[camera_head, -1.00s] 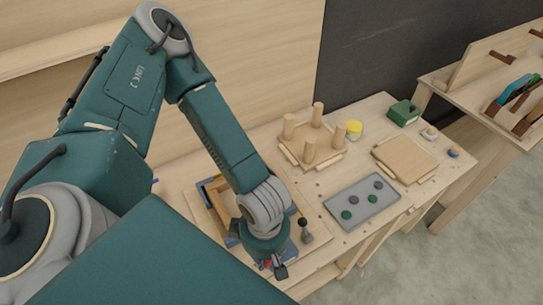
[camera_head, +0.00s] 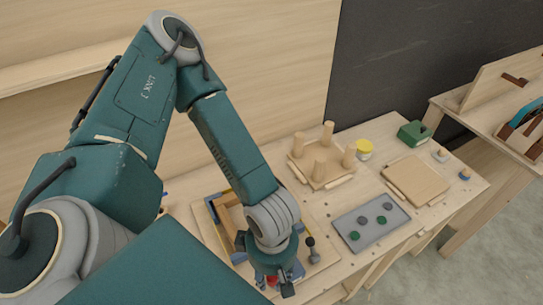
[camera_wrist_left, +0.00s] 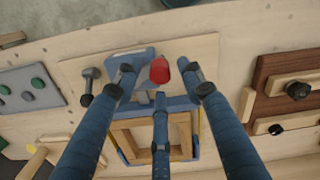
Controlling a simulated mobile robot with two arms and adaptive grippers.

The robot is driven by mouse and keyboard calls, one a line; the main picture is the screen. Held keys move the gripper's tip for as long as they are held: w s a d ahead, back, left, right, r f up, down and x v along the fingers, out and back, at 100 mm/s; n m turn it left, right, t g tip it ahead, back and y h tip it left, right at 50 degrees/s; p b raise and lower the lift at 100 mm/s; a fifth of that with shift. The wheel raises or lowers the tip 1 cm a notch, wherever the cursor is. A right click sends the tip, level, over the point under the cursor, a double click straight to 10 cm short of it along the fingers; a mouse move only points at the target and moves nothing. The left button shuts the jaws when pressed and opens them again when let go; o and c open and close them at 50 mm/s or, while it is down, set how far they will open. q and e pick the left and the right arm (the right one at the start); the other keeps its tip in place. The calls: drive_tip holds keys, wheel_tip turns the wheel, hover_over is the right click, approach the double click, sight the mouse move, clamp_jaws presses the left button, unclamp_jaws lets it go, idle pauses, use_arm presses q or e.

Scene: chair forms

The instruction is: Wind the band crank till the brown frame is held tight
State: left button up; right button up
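The brown frame (camera_head: 222,211) lies in a blue fixture at the bench's left end; it also shows in the left wrist view (camera_wrist_left: 123,136). A red knob (camera_wrist_left: 159,70), apparently the band crank's handle, stands on a blue piece just beyond the frame. A bit of red (camera_head: 271,281) shows under the gripper in the head view. My left gripper (camera_wrist_left: 160,80) points down over the knob, with its fingers spread around it and gaps visible on both sides. Contact with the knob cannot be told. The band itself is mostly hidden. My right gripper is not in view.
A dark-knobbed lever (camera_head: 312,248) stands close beside the gripper. A grey tray (camera_head: 345,233) with green and grey discs, a pegged wooden block (camera_head: 318,174) and a wooden board (camera_head: 416,181) lie further right. A second table (camera_head: 480,126) stands beyond.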

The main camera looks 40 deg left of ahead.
use_arm(q)
wheel_tip(320, 180, up, 6)
drive_tip(key=shift+f, duration=0.15)
drive_tip(key=shift+s, duration=0.1)
